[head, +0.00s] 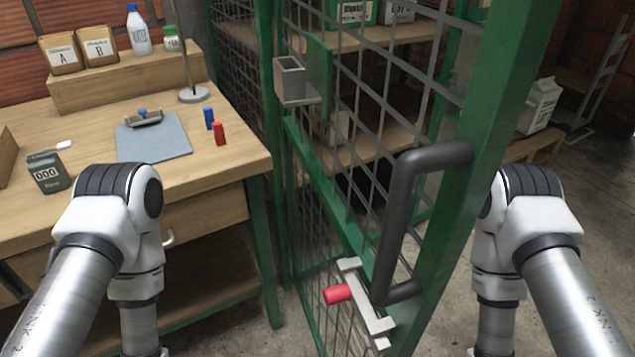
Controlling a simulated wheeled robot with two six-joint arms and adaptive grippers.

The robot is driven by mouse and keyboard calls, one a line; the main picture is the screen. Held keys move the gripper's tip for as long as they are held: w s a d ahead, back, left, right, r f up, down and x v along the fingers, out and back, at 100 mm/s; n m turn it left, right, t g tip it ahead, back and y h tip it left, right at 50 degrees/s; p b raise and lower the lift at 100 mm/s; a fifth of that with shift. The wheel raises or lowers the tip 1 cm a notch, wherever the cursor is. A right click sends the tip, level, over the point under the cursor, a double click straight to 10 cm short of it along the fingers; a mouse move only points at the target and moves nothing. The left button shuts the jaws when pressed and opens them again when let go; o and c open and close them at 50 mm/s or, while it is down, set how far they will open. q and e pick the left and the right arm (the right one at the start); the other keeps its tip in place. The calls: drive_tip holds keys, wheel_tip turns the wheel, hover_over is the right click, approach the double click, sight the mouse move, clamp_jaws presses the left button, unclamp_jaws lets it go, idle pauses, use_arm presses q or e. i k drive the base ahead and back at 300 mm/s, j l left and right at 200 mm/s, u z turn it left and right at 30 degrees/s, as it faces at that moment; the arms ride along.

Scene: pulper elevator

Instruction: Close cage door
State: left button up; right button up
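The green-framed cage door (489,120) with grey wire mesh stands ajar in the middle of the head view, its near edge toward me. A dark grey handle (396,215) is fixed along that edge. Below it is a pale metal latch (368,312) with a red knob (337,294). A small grey metal box-shaped bracket (291,80) on a green plate sits higher up, left of the mesh. My arms come in at the left and right of the door. Both bend downward, and neither gripper shows.
A wooden workbench (235,158) with a clipboard (153,139), bottles and small boxes stands at the left. Shelves (390,33) with boxes show behind the mesh. A white carton (540,105) stands at the right.

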sight(516, 34)
drive_tip(key=k+j+z, duration=0.15)
drive_tip(key=k+j, duration=0.3)
drive_tip(key=k+j+z, duration=0.1)
drive_tip(key=k+j, duration=0.3)
drive_tip(key=k, duration=0.2)
